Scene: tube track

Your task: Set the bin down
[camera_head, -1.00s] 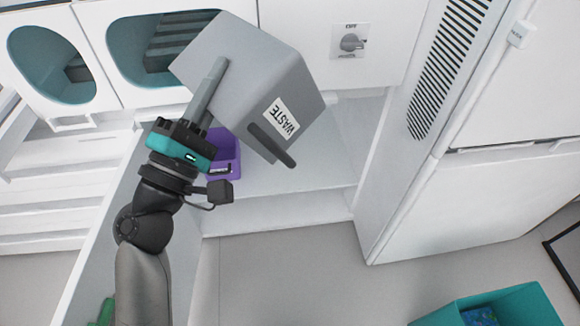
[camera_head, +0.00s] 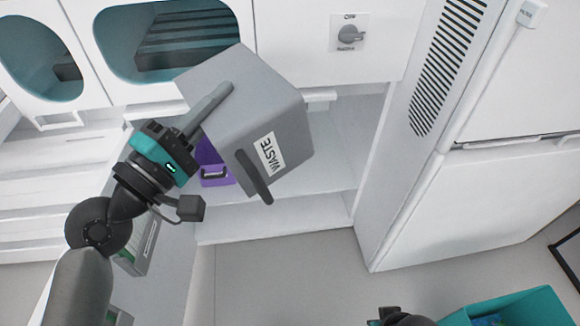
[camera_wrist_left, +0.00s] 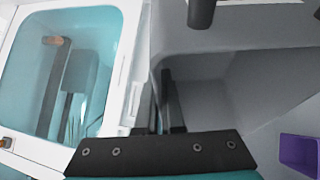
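The grey bin (camera_head: 262,120), labelled WASTE, is held up in the air, tilted, in the middle left of the head view. A dark bar (camera_head: 254,177) sticks out at its lower front. My left gripper (camera_head: 220,95) is shut on the bin's wall; one finger lies along its outer side. In the left wrist view the two fingers stand close together at the bin's edge, and the bin's inside (camera_wrist_left: 210,85) shows beside them. A dark part at the bottom edge of the head view seems to be my right gripper (camera_head: 402,317); its fingers cannot be made out.
A white shelf (camera_head: 335,150) lies below and behind the bin, with a purple container (camera_head: 216,176) partly hidden by it. Teal-lined openings (camera_head: 170,45) are at the back left. A white cabinet (camera_head: 440,190) stands right. A teal crate (camera_head: 515,308) is at the lower right. Grey floor is clear between.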

